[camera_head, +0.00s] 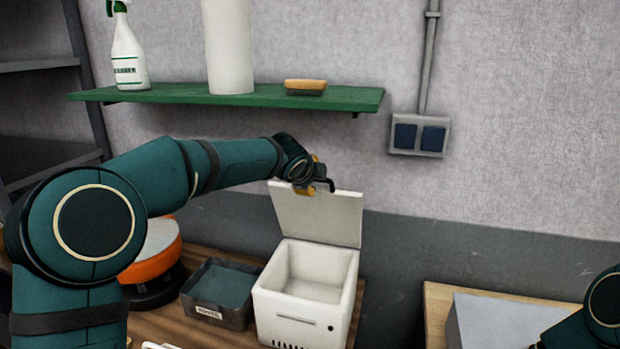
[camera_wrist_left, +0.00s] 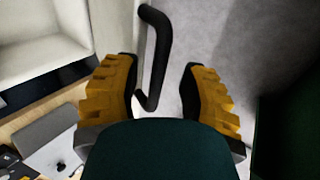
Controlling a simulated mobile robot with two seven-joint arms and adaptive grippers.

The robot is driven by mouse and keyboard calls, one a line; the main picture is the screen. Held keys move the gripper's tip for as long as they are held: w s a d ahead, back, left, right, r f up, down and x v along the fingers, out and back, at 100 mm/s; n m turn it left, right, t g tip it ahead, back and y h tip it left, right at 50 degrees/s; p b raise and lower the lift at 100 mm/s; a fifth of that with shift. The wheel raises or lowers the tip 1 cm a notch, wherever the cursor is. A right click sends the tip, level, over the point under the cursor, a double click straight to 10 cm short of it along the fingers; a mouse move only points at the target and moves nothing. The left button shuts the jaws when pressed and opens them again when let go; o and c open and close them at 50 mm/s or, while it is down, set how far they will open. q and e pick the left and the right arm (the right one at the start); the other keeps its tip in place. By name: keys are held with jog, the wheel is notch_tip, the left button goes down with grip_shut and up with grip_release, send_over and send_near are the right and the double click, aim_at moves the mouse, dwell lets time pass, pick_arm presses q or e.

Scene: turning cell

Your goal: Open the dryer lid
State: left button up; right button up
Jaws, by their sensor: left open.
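The dryer (camera_head: 305,295) is a white box on the wooden bench. Its lid (camera_head: 320,218) stands raised at the back, and the empty-looking inside shows. A black bar handle (camera_wrist_left: 154,58) sits on the lid; in the head view it is partly hidden by my gripper. My left gripper (camera_head: 312,183) is at the top edge of the lid. In the left wrist view my left gripper (camera_wrist_left: 162,88) has its yellow fingers apart, with the handle's end between them; I cannot tell whether they touch it. My right gripper is out of view; only part of that arm shows at the right edge.
A dark grey bin (camera_head: 217,312) stands left of the dryer, beside an orange round device (camera_head: 156,258). A green shelf (camera_head: 230,97) with a spray bottle (camera_head: 127,52), a white roll (camera_head: 228,45) and a brush (camera_head: 305,87) hangs above. A second wooden surface (camera_head: 437,310) is at the right.

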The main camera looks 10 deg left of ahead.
pick_arm(q)
jog(key=v, duration=1.1)
jog(key=shift+r, duration=0.1)
